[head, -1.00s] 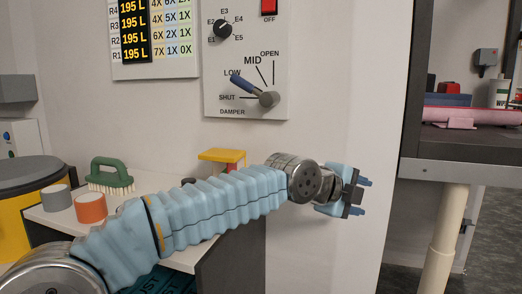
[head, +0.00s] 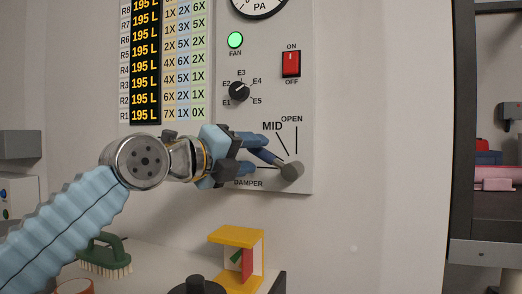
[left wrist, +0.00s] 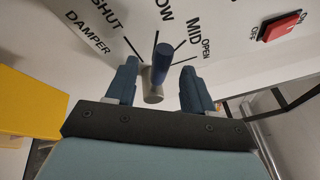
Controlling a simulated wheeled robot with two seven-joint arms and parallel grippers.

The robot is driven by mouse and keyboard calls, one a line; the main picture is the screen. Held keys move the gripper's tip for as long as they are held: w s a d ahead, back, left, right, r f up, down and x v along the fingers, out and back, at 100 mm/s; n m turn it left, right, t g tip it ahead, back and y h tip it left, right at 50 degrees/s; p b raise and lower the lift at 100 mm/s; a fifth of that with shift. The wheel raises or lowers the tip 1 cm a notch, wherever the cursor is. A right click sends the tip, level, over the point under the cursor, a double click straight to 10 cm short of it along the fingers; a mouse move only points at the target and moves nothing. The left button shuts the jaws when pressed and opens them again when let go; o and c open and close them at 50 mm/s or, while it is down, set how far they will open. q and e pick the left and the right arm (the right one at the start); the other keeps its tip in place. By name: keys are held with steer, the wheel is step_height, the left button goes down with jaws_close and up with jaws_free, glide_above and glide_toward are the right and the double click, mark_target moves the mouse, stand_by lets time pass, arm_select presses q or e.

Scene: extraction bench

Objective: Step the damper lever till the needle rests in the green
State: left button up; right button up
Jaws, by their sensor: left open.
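The damper lever has a grey hub (head: 291,171) and a blue handle (head: 262,153) that slants up and left from it, toward the side where the SHUT and LOW labels are hidden. My left gripper (head: 247,155) is at the lever from the left, open, with its fingers around the handle's end. In the left wrist view the blue handle (left wrist: 163,62) stands between the two spread fingers (left wrist: 160,82), with a gap on each side. The PA gauge (head: 257,6) is cut off by the top edge; its needle and any green band are out of view.
The panel also has a lit green fan lamp (head: 235,40), a red switch (head: 291,64) and a black E1–E5 knob (head: 239,91). Below are a yellow stand (head: 237,236) and a green brush (head: 103,252). Wall to the right is clear.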

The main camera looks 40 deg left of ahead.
mark_target(256, 154)
arm_select(q)
steer(key=shift+w+d, duration=0.15)
steer(key=shift+w, duration=1.65)
steer(key=shift+c, duration=0.2)
jaws_close()
